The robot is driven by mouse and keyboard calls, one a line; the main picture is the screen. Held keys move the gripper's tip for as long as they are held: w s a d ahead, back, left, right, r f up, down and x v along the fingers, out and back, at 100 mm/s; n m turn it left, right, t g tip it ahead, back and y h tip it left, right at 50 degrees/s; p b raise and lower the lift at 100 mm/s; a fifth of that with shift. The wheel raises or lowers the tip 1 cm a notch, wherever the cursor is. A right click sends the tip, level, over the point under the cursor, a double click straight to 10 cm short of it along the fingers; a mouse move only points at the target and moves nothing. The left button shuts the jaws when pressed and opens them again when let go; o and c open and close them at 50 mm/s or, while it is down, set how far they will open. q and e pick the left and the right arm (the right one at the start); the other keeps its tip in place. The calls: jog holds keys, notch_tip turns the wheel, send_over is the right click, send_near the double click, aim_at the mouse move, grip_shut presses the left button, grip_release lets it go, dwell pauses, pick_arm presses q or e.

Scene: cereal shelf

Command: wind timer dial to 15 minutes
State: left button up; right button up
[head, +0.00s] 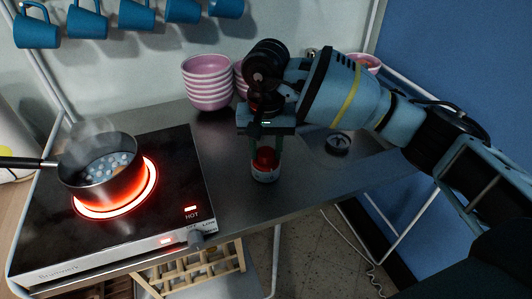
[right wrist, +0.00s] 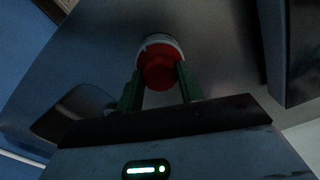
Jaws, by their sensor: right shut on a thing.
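The timer (head: 265,174) stands on the metal counter, with a pale base and a red dial (head: 265,158) on top. My right gripper (head: 265,155) comes down over it from above, with its green fingers on either side of the red dial. In the right wrist view the fingers (right wrist: 160,85) are closed against the sides of the red dial (right wrist: 159,66), and the pale rim of the timer (right wrist: 158,40) shows beyond it. The minute marks cannot be read in either view. My left gripper is not in view.
Left of the timer is a hot plate (head: 190,150) with a glowing ring and a steaming pot (head: 98,165). Stacked pink bowls (head: 208,85) stand behind. A small dark round object (head: 338,143) lies to the right. Blue mugs (head: 88,20) hang above. Counter in front of the timer is narrow.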

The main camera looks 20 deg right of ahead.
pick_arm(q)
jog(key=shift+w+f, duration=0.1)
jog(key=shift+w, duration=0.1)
pick_arm(e)
jog(key=shift+f, duration=0.25)
